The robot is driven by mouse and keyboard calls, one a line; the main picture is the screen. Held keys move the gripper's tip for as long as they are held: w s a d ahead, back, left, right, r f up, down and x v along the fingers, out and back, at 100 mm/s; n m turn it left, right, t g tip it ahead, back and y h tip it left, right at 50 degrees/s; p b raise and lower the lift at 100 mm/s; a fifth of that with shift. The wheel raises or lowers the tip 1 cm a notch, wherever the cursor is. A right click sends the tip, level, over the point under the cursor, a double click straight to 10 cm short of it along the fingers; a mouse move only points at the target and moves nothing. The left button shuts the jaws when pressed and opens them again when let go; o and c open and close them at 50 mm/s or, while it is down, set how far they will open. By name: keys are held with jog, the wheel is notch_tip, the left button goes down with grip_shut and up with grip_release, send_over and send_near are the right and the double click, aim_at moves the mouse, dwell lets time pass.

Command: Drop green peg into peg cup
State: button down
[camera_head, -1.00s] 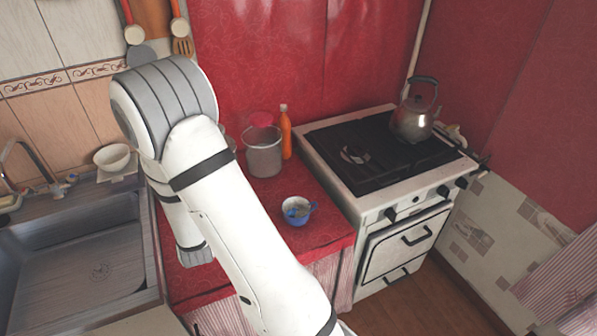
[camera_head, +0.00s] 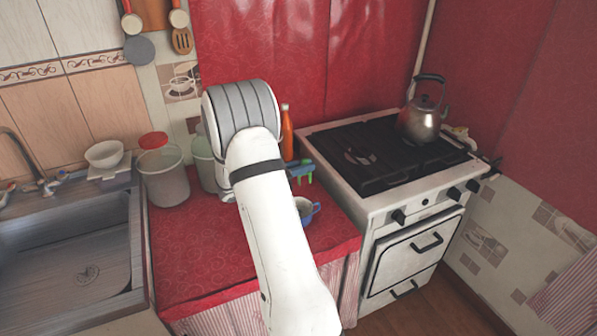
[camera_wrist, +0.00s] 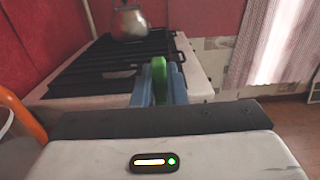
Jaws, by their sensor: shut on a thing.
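The green peg (camera_wrist: 159,82) stands between the two blue fingers of my gripper (camera_wrist: 160,90) in the wrist view, and the fingers are shut on it. In the head view the green peg (camera_head: 303,173) shows just right of my arm, above the counter's right side near the stove. The cup (camera_head: 307,210) is blue with a pale inside and stands on the red counter. My arm hides its left part. The peg is above and behind the cup in the picture, apart from it.
The stove (camera_head: 385,165) with a kettle (camera_head: 423,112) stands right of the counter. An orange bottle (camera_head: 287,135), a grey container (camera_head: 163,178) and a pale green container (camera_head: 205,160) stand at the back. A sink (camera_head: 75,250) is on the left.

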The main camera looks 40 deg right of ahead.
notch_tip(320, 180, down, 6)
jog(key=b, duration=0.4)
jog(key=shift+r, duration=0.2)
jog(key=c, duration=1.4)
grip_release()
jog(key=shift+a, duration=0.15)
jog(key=v, duration=0.7)
jog(key=shift+w+a+b, duration=0.1)
jog(key=shift+a+b, duration=0.2)
